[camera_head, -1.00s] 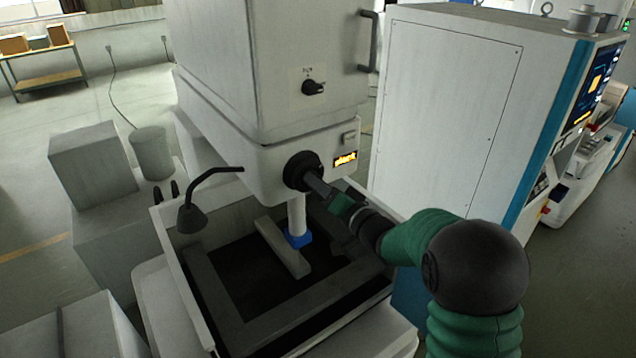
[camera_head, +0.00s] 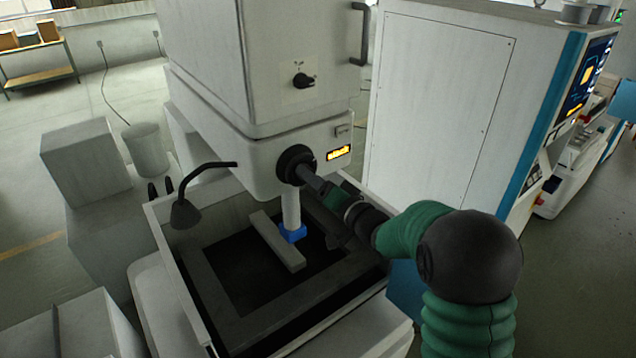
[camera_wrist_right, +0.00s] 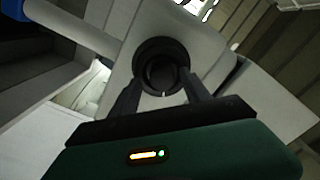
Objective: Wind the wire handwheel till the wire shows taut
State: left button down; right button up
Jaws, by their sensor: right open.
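The wire handwheel (camera_head: 292,160) is a black round knob on the front of the white machine head (camera_head: 262,165). It also shows in the right wrist view as a dark ring (camera_wrist_right: 160,58). My right gripper (camera_head: 311,178) reaches it from the lower right. In the right wrist view the fingers of my right gripper (camera_wrist_right: 162,80) are apart, one on each side of the handwheel's lower part; I cannot tell whether they touch it. A small display (camera_head: 339,153) beside the handwheel shows lit orange text, too small to read surely. My left gripper is out of view.
A white column with a blue nozzle (camera_head: 292,234) hangs below the head, over a grey bar (camera_head: 277,241) in the open tank (camera_head: 200,322). A bent black lamp (camera_head: 186,212) stands at the tank's left. A tall white cabinet (camera_head: 440,100) stands to the right.

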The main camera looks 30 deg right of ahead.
jog(key=s+d+b, duration=0.2)
jog(key=s+b, duration=0.3)
jog(key=s, duration=1.1)
jog(key=shift+s+d+f, duration=0.2)
jog(key=shift+s+d, duration=0.05)
jog(key=shift+d, duration=0.1)
